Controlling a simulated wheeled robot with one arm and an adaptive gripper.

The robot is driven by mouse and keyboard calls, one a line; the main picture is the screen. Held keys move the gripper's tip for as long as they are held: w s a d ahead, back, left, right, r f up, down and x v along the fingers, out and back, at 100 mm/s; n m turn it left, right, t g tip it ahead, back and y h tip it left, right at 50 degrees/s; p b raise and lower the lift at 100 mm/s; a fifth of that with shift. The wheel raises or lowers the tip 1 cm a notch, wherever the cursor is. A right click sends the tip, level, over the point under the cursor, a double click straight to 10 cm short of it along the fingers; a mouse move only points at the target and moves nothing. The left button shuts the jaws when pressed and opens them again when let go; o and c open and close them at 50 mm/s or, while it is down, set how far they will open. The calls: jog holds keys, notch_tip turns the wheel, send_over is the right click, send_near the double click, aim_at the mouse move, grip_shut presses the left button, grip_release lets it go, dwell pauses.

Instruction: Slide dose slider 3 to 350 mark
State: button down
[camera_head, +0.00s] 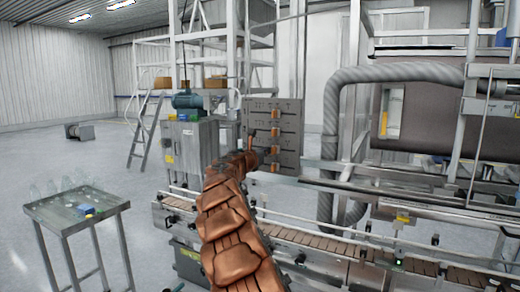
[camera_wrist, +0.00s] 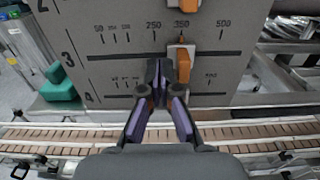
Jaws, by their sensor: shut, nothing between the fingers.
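The grey dose panel (camera_head: 290,139) stands ahead with several orange sliders in numbered rows. In the wrist view, dose slider 3 (camera_wrist: 182,62) is an orange knob in the row marked 3, below the printed 350 mark (camera_wrist: 186,24) and roughly in line with it. My gripper (camera_wrist: 159,66) is shut and empty, its dark fingertips just left of slider 3, over the panel face. I cannot tell whether the right fingertip touches the knob. In the head view, my arm partly covers the panel's lower left, and the fingertips are hard to make out.
Slider 2 (camera_wrist: 188,5) is above, cut by the frame's top edge. Row 4 lies below, partly hidden by my fingers. A conveyor (camera_wrist: 60,135) runs below the panel. A large grey hose (camera_head: 330,120) stands right of the panel. A small table (camera_head: 115,207) with bottles is at left.

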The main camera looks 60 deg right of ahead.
jog(key=a+b, duration=0.2)
jog(key=a, duration=0.6)
jog(key=shift+w, duration=0.4)
dwell(0.5)
jog(key=shift+a, duration=0.1)
dwell(0.4)
